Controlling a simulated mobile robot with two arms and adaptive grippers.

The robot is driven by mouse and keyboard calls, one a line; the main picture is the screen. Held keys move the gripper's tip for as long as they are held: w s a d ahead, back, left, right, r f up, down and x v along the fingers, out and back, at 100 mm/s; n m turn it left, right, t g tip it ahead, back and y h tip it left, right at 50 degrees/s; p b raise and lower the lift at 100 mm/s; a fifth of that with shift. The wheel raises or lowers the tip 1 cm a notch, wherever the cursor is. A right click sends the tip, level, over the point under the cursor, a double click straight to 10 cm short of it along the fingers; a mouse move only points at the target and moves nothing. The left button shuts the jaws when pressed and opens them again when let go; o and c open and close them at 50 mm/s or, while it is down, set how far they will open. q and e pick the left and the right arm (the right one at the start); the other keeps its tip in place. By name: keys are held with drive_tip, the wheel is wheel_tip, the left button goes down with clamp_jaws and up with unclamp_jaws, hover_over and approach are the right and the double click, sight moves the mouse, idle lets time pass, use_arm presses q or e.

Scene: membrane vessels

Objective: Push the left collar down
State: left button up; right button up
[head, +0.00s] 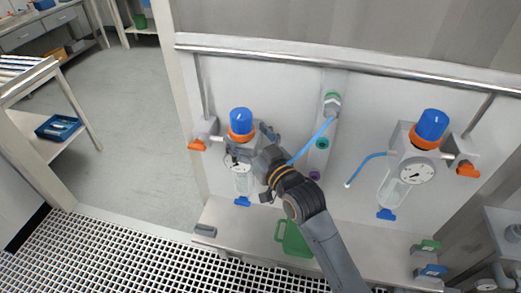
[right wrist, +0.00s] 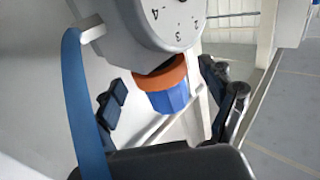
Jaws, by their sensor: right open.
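The left vessel (head: 242,182) is mounted on the pale panel, with a dial gauge and a clear bowl. On top is a blue knob (head: 240,116) with the left orange collar (head: 241,135) just under it. In the right wrist view the blue knob (right wrist: 168,98) and orange collar (right wrist: 162,77) appear upside down below the gauge (right wrist: 165,20). My right gripper (head: 253,143) is open at the left vessel and partly covers it. In the right wrist view its fingers (right wrist: 170,104) stand on both sides of the knob; contact cannot be told. My left gripper is not in view.
A second vessel with a blue knob (head: 432,124) and orange collar (head: 425,142) is at the right. A blue hose (head: 318,140) runs close to my right gripper. A metal rail (head: 340,64) crosses above. A green jug (head: 292,238) stands on the ledge below.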

drive_tip(key=v, duration=0.9)
